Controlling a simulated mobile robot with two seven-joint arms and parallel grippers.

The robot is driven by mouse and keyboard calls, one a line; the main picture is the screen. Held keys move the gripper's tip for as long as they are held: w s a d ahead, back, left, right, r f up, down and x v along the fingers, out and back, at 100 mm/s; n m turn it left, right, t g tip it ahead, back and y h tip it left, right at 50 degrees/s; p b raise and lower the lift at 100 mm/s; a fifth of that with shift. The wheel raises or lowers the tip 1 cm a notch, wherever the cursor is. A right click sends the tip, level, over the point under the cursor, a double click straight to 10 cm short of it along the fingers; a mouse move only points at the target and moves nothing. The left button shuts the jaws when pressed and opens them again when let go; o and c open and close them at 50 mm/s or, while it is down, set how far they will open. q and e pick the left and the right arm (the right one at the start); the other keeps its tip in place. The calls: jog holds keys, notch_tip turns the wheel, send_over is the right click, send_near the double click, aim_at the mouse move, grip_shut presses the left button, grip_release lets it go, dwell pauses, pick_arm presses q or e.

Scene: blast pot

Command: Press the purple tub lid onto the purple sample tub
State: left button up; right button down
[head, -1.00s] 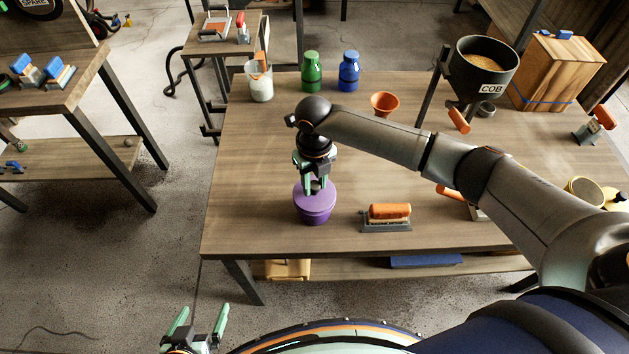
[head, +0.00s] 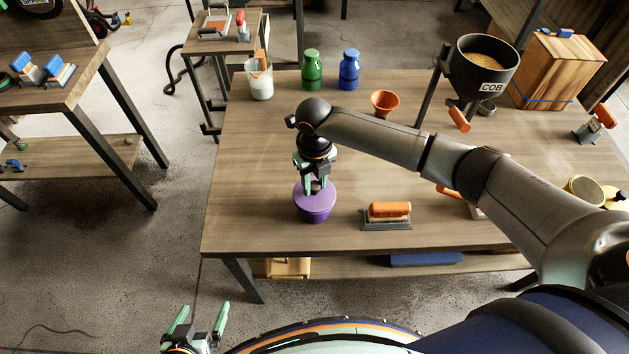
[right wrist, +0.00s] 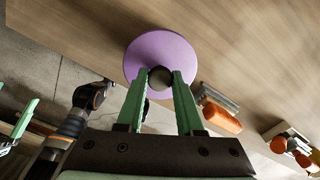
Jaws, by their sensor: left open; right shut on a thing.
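The purple sample tub (head: 315,214) stands upright near the front left of the table. The purple tub lid (head: 302,193) lies over the tub's mouth; I cannot tell whether it is fully seated. My right gripper (head: 315,190) points down from above and is shut on the lid's dark knob. In the right wrist view, the fingers close around the knob (right wrist: 160,78) at the middle of the round purple lid (right wrist: 160,48). The lid hides the tub there. My left gripper (head: 203,322) is open and empty, in front of the table at the bottom left.
An orange-handled brush (head: 388,211) lies right of the tub. An orange funnel (head: 385,103), green bottle (head: 312,70), blue bottle (head: 348,70) and white-filled jar (head: 259,82) stand farther back. A COB hopper (head: 484,70) stands at the back right. The table left of the tub is clear.

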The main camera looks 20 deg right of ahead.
aim_at(314, 185)
jog(key=shift+f, duration=0.35)
jog(key=shift+c, duration=2.3)
grip_release()
jog(key=shift+r, duration=0.1)
notch_tip(314, 185, up, 12)
jog(key=shift+r, duration=0.2)
